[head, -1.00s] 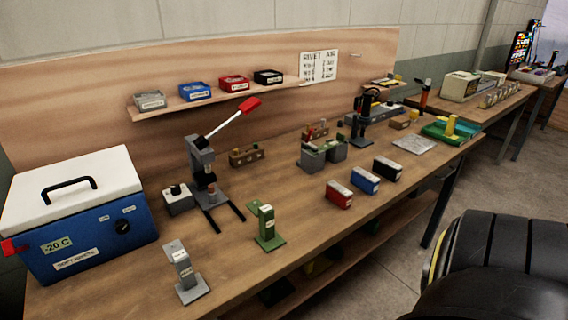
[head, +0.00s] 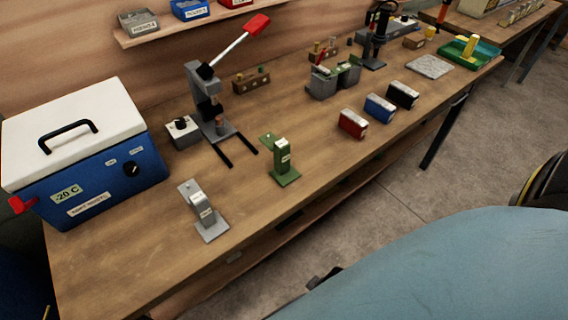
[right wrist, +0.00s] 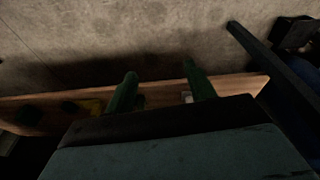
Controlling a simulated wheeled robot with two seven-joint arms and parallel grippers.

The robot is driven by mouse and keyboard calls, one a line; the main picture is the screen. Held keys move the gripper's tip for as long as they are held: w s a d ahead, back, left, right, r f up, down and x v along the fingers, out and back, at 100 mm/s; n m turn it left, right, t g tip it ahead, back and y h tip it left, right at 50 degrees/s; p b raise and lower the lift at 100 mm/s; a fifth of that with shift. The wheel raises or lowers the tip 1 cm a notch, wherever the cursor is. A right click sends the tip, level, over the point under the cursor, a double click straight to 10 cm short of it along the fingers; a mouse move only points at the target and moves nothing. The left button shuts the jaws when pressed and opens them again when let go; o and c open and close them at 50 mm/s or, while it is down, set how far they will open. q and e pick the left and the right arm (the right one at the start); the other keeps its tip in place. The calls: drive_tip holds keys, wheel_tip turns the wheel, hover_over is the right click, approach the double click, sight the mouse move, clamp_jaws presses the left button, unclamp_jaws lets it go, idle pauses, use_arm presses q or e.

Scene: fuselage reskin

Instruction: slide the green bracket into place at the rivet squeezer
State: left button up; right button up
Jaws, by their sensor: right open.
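The green bracket (head: 284,163) stands upright on its base plate on the workbench in the head view, with a small flange at its top left. The rivet squeezer (head: 199,88), a grey press with a red-tipped lever, stands behind it to the left. Two dark parallel rails (head: 221,155) extend from the squeezer's foot toward the front; the bracket is to their right, apart from them. My right gripper (right wrist: 161,80) shows two green fingers apart with nothing between them, in the right wrist view. The left gripper is in neither current view.
A grey bracket (head: 203,212) stands front left, beside a blue cooler (head: 115,165). Red (head: 352,123), blue (head: 380,108) and black (head: 403,94) boxes stand right of the green bracket. A shelf (head: 180,30) holds bins. My teal arm covers the lower right.

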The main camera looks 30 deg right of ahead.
sight(286, 157)
drive_tip(key=w+d+r+t+p, duration=0.1)
drive_tip(key=w+r, duration=0.2)
drive_tip(key=r, duration=0.5)
drive_tip(key=w+d+r+m+t+p, duration=0.1)
drive_tip(key=w+r+t, duration=0.1)
drive_tip(key=r, duration=0.7)
drive_tip(key=w+d+r+t, duration=0.1)
drive_tip(key=w+d+r, duration=0.15)
drive_tip(key=r, duration=0.55)
drive_tip(key=w+d+r+t, duration=0.4)
drive_tip(key=w+r+t, duration=0.25)
drive_tip(key=w, duration=0.25)
drive_tip(key=shift+t+y, duration=0.25)
drive_tip(key=shift+y, duration=0.15)
drive_tip(key=x, duration=0.8)
drive_tip(key=shift+a+f, duration=0.15)
drive_tip(key=shift+f, duration=0.25)
drive_tip(key=x, duration=0.4)
drive_tip(key=shift+w+a+r, duration=0.1)
drive_tip(key=shift+w+r, duration=0.2)
drive_tip(key=shift+w, duration=0.05)
drive_tip(key=shift+w+f, duration=0.2)
drive_tip(key=shift+w, duration=0.2)
use_arm(q)
drive_tip(key=shift+w+r, duration=0.9)
drive_tip(key=shift+r, duration=0.3)
use_arm(e)
clamp_jaws()
